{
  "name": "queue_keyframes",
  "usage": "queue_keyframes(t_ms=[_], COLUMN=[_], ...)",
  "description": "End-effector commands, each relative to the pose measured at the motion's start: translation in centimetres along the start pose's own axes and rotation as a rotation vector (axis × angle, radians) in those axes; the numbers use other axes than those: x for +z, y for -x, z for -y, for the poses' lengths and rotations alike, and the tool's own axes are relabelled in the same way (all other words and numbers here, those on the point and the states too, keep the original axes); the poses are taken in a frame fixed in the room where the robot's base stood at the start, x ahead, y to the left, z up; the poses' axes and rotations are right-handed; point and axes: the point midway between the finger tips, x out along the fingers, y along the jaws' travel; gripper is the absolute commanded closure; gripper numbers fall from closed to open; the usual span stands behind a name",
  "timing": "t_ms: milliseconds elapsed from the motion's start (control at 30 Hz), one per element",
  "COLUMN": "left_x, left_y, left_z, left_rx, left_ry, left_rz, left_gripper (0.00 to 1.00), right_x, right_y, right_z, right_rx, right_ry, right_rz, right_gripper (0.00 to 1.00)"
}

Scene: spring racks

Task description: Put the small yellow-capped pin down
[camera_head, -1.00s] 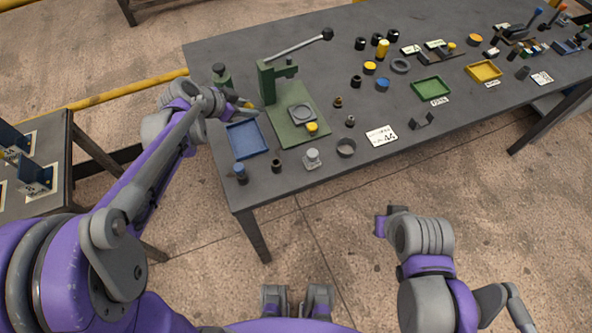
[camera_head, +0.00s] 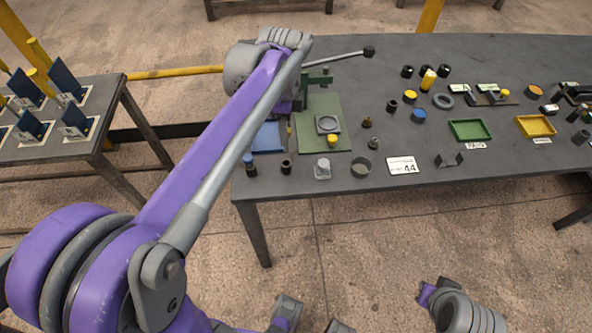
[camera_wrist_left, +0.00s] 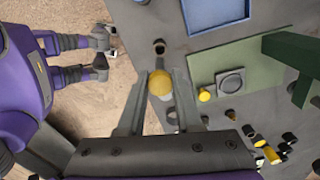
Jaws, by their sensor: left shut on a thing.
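In the left wrist view, my left gripper (camera_wrist_left: 160,78) is shut on the small yellow-capped pin (camera_wrist_left: 159,85). The round yellow cap faces the camera between the fingers, and the pin's lower part is hidden. In the head view, my own left arm hides most of this gripper, which is near the green press plate (camera_head: 340,112) and the blue tray (camera_head: 268,137). I cannot tell how high the pin is above the grey table (camera_head: 420,175). My right arm shows at the lower right of the head view, but its fingers are not seen.
Another yellow-capped piece (camera_head: 332,139) is on the press plate's front part. Green (camera_head: 470,129) and yellow trays (camera_head: 536,125) are to the right.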

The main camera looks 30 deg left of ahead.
Motion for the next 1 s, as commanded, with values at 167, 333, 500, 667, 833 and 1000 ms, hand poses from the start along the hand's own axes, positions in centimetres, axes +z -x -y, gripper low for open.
queue_keyframes(t_ms=[167,333,500,667,833,1000], left_x=[0.1,0.1,0.1,0.1,0.1,0.1], left_y=[-3.2,-5.6,-7.5,-9.4,-9.6,-9.7], left_z=[-0.1,-0.1,0.0,-0.1,-0.1,-0.1], left_rx=[0.001,0.0,0.0,0.0,0.0,0.0], left_ry=[-0.001,-0.001,-0.001,-0.001,-0.001,-0.001], left_rz=[0.004,0.003,0.002,0.002,0.002,0.002], left_gripper=[1.0,1.0,1.0,1.0,1.0,1.0], right_x=[0.2,0.4,0.5,0.6,0.6,0.7], right_y=[-0.4,-0.6,-0.7,-0.9,-0.9,-1.0], right_z=[0.0,0.0,0.0,0.0,0.0,0.0], right_rx=[0.0,0.0,0.0,0.0,0.0,0.0], right_ry=[0.0,0.0,0.0,0.0,0.0,0.0], right_rz=[0.002,0.002,0.003,0.004,0.004,0.004], right_gripper=[1.0,1.0,1.0,1.0,1.0,1.0])
